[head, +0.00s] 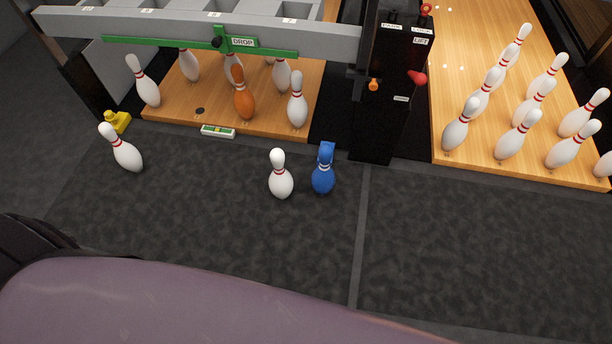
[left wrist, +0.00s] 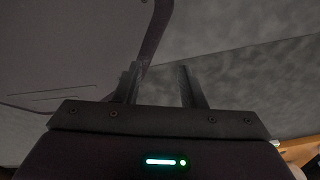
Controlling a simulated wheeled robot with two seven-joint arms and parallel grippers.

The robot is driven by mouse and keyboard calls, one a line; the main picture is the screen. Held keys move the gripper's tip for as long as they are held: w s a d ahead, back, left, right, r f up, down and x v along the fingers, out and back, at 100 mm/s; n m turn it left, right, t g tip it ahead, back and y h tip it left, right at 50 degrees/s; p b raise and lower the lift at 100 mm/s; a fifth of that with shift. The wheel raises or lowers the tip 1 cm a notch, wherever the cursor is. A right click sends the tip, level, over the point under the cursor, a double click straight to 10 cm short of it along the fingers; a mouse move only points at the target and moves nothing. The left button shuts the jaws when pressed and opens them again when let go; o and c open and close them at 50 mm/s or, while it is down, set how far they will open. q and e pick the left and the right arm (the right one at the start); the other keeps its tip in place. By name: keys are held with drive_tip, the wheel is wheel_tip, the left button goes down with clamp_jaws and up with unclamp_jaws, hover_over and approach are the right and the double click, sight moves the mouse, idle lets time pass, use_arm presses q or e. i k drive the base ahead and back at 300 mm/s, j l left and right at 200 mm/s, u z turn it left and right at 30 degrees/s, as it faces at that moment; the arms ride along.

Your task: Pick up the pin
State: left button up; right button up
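A white pin with red stripes (head: 281,182) stands on the dark floor in the middle of the head view. A blue pin (head: 323,178) with a squarish top stands just to its right. Another white pin (head: 126,155) is on the floor at the left. An orange pin (head: 243,100) stands among several white pins on the left wooden deck (head: 180,110). My left gripper (left wrist: 159,77) shows only in the left wrist view, its two fingers apart with nothing between them. No pin shows clearly there. My right gripper is in neither view.
A grey rack with a green DROP bar (head: 200,46) spans above the left deck. A dark control box with a red knob (head: 417,77) stands between the decks. Several white pins stand on the right deck (head: 445,80). A yellow piece (head: 117,122) sits at the left.

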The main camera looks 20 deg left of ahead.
sight(323, 178)
drive_tip(key=i+l+u, duration=0.15)
drive_tip(key=u, duration=0.25)
drive_tip(key=i+l+u, duration=0.15)
drive_tip(key=u, duration=0.25)
drive_tip(key=l+u, duration=0.4)
drive_tip(key=i+l+u, duration=0.1)
drive_tip(key=l+u, duration=0.15)
drive_tip(key=u, duration=0.15)
